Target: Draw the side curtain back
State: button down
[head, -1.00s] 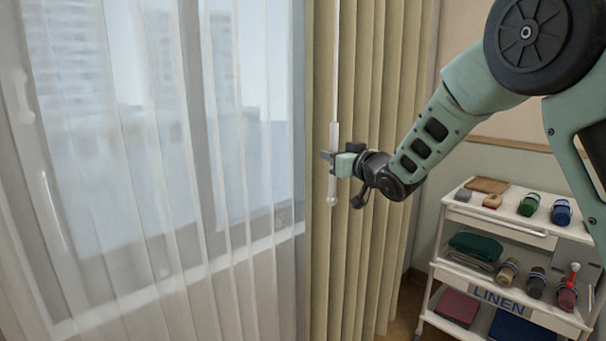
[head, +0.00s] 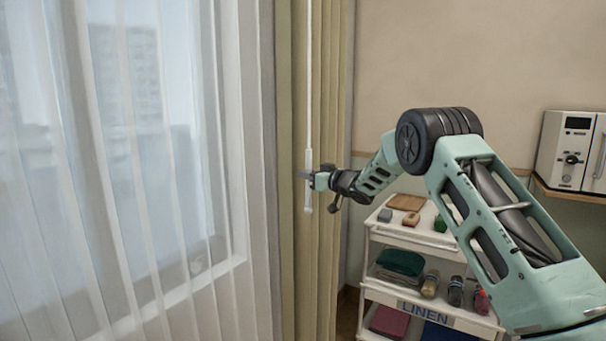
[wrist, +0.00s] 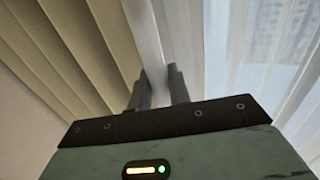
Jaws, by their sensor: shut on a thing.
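The beige side curtain (head: 329,95) hangs in narrow vertical folds at the right side of the window. A white draw wand (head: 308,100) hangs in front of it and ends in a thicker handle. My gripper (head: 308,175) is shut on the wand at its thicker lower part. In the wrist view my gripper (wrist: 158,88) has the pale wand (wrist: 147,40) between its fingers, with the side curtain (wrist: 65,45) on the left. A sheer white curtain (head: 130,190) covers the window to the left.
A microwave (head: 572,150) sits on a shelf (head: 570,192) at the far right. The wall between curtain and microwave is bare.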

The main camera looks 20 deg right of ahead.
jog(key=shift+w+d+r, duration=0.1)
jog(key=shift+w+d, duration=0.2)
jog(key=shift+d, duration=0.25)
jog(key=c, duration=1.6)
grip_release()
jog(key=shift+d, duration=0.1)
jog(key=shift+o, duration=1.2)
jog(key=shift+w, duration=0.15)
